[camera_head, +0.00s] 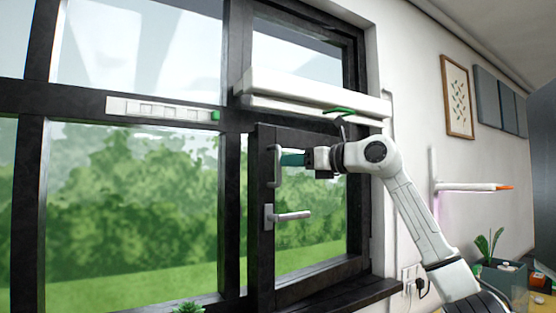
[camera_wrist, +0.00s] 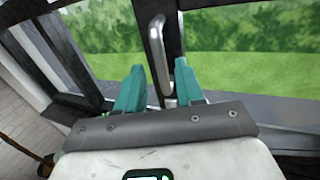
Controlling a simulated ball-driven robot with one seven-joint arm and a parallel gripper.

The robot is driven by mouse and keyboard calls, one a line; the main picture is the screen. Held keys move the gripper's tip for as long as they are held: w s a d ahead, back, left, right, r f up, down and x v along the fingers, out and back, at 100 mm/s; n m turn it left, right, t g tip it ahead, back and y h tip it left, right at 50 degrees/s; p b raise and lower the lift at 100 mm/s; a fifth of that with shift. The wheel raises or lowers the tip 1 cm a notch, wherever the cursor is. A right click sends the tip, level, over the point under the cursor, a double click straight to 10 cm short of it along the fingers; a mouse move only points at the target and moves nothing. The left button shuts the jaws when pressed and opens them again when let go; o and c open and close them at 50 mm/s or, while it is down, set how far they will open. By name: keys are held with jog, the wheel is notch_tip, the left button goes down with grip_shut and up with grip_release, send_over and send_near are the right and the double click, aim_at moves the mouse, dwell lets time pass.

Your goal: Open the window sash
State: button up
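The window sash (camera_head: 262,240) has a dark frame and a glass pane; its handle-side edge appears to stand a little out from the surrounding frame. A grey vertical pull bar (camera_head: 276,166) is on that edge, above a lever handle (camera_head: 291,215) that lies horizontal. My gripper (camera_head: 283,159) is at the pull bar. In the wrist view its teal fingers (camera_wrist: 160,72) are spread apart, with the pull bar (camera_wrist: 157,45) between them and visible space beside it. I cannot tell whether a finger touches the bar.
A white roller-blind box (camera_head: 310,95) with a green pull hangs above the sash. The dark window sill (camera_head: 345,296) lies below. At right are a wall lamp (camera_head: 470,187), a plant (camera_head: 489,245) and a framed picture (camera_head: 458,96). Another plant (camera_head: 187,308) shows at the bottom.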

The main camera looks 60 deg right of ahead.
aim_at(279, 179)
jog(key=shift+w+d+p, duration=0.25)
jog(key=shift+w, duration=1.05)
jog(key=shift+w+d+p, duration=0.25)
jog(key=shift+w, duration=1.05)
jog(key=shift+c, duration=0.3)
grip_shut()
